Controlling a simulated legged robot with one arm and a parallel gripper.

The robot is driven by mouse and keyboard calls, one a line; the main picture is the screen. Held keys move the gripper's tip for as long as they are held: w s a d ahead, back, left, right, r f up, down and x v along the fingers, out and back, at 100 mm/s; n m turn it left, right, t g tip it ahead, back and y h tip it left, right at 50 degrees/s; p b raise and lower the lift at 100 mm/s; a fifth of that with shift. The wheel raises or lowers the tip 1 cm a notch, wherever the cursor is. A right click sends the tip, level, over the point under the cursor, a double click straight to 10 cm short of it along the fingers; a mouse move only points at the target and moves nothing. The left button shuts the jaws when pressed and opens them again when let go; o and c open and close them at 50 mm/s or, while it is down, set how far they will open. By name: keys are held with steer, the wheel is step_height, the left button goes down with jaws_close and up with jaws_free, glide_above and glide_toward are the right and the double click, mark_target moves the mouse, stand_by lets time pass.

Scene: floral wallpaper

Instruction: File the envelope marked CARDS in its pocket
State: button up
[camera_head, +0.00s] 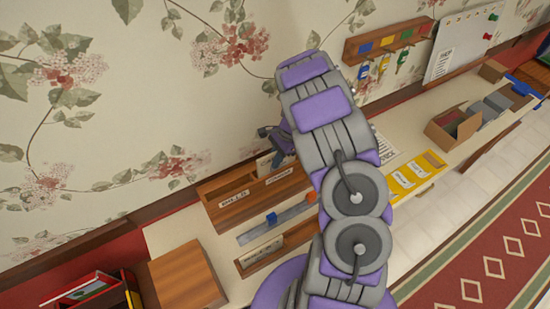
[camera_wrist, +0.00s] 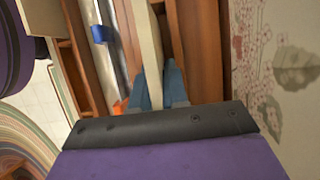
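A wooden letter holder (camera_head: 243,184) with labelled pockets stands against the wall; its labels are too small to read surely. My gripper (camera_head: 275,135) is over its right end in the head view, partly hidden by my arm. In the wrist view my gripper's blue fingers (camera_wrist: 160,88) are on both sides of a cream envelope (camera_wrist: 148,42), seen edge-on. The envelope lies between brown wooden walls (camera_wrist: 203,50) of the holder. A pale piece of it shows below the gripper in the head view (camera_head: 265,165). Its marking is not visible, and its lower edge is hidden.
A grey rail with a blue slider (camera_head: 271,217) and an orange one (camera_head: 311,197) lies before the holder, with another wooden rack (camera_head: 275,252) nearer. A wooden block (camera_head: 187,276) stands left. A yellow card strip (camera_head: 415,174) and open box (camera_head: 453,128) lie right. Keys hang above.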

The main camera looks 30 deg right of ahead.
steer(key=o, duration=0.5)
steer(key=shift+a, duration=0.3)
steer(key=shift+o, duration=0.2)
steer(key=shift+d+r, duration=0.1)
steer(key=shift+d, duration=0.05)
steer(key=shift+d+r, duration=0.15)
steer(key=shift+r, duration=0.1)
steer(key=p+v, duration=0.1)
steer(key=v, duration=1.5)
steer(key=shift+r, duration=0.25)
